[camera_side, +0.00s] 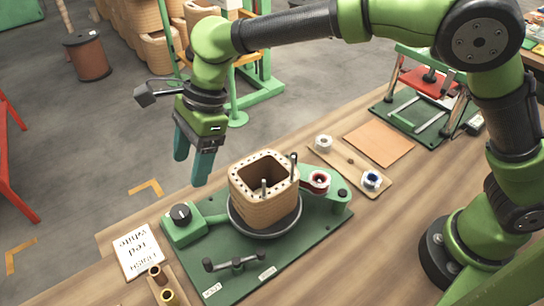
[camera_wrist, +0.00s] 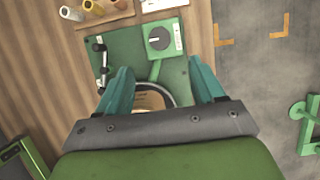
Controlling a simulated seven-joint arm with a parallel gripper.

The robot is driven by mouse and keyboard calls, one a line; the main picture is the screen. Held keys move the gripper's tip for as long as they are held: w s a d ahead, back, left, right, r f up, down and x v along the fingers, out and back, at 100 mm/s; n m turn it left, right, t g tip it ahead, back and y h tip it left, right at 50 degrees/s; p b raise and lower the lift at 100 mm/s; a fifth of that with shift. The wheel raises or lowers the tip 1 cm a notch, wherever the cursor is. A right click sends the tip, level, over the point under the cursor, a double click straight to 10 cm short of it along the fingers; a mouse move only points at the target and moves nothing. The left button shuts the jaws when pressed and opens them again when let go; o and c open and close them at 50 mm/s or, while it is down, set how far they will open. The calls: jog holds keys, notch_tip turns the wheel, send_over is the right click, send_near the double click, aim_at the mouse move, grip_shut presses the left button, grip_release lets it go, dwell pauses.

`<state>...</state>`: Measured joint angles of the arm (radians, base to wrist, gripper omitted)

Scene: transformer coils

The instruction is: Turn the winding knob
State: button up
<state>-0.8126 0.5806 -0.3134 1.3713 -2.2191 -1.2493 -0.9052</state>
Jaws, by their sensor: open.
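The winding knob (camera_side: 180,213) is a black round dial with a light pointer mark, on a green box at the left corner of the green base plate (camera_side: 225,285). It also shows in the wrist view (camera_wrist: 159,38), beyond my fingertips. My gripper (camera_side: 190,168) is open and empty, with teal fingers pointing down. In the side view it hangs above and behind the knob, apart from it. In the wrist view the fingers (camera_wrist: 160,78) spread to either side of the coil. The wooden coil (camera_side: 264,190) stands on a dark round turntable; in the wrist view my gripper hides most of it.
A black crank-like handle (camera_side: 237,264) stands at the plate's front. A card reading "FINISH red white" (camera_side: 139,250) lies left of the knob box. Spools (camera_side: 157,275) stand near it. A tray with tape rolls (camera_side: 350,167) lies behind right. The space above the knob looks clear.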

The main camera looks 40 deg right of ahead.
aim_at(180, 212)
jog(key=x, duration=1.1)
jog(key=shift+a+f, duration=0.2)
jog(key=shift+c, duration=0.3)
jog(key=c, duration=1)
jog(key=shift+m, duration=0.3)
jog(key=m+t, duration=0.1)
jog(key=m, duration=0.2)
jog(key=m+t, duration=0.1)
jog(key=m, duration=0.2)
jog(key=shift+s+t+h, duration=0.2)
jog(key=shift+t+h, duration=0.1)
jog(key=m+h, duration=0.1)
jog(key=m, duration=0.2)
jog(key=m+t+h, duration=0.1)
jog(key=m, duration=0.2)
jog(key=shift+s+a+m+t, duration=0.1)
jog(key=shift+a+m+t, duration=0.1)
jog(key=shift+m+t, duration=0.15)
jog(key=shift+m, duration=0.25)
